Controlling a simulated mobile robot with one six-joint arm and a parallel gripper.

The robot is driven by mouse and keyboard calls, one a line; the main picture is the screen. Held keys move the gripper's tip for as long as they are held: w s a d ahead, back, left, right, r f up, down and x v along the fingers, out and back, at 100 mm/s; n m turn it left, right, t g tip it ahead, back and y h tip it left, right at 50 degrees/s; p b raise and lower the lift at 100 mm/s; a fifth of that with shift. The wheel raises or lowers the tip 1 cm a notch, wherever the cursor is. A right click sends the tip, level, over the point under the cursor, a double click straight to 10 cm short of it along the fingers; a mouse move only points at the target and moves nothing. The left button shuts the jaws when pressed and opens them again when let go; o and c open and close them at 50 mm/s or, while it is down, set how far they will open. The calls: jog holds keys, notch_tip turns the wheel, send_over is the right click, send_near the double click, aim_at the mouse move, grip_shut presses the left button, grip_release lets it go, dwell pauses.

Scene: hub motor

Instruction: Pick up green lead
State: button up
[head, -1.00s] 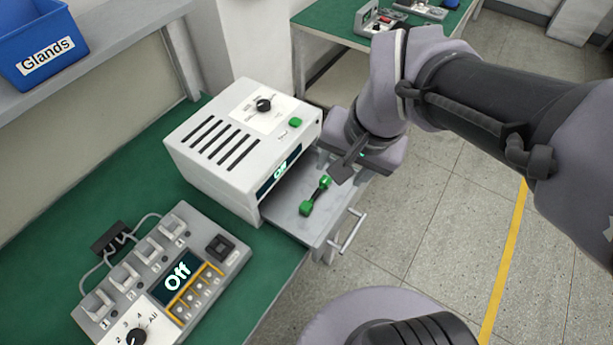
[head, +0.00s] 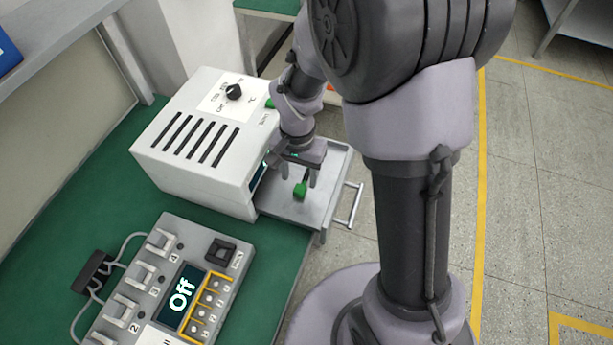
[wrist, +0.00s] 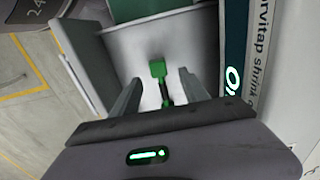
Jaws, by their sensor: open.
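The green lead (head: 300,190), with green ends and a dark middle, lies on the metal tray (head: 283,208) pulled out of the white box-shaped machine. My gripper (head: 297,178) is over the tray, open, with one finger on each side of the lead (wrist: 158,88). I cannot tell whether the fingers touch the tray.
The white machine (head: 200,140) stands close beside my gripper. The tray has a front handle (head: 350,205). A control box (head: 165,290) reading "Off" stands on the green bench (head: 270,255). Open floor lies to the right.

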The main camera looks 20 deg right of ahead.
aim_at(300, 188)
notch_tip(300, 188, down, 4)
jog(key=shift+s+f+b, duration=0.15)
jog(key=shift+b, duration=0.75)
jog(key=shift+c, duration=0.6)
grip_shut()
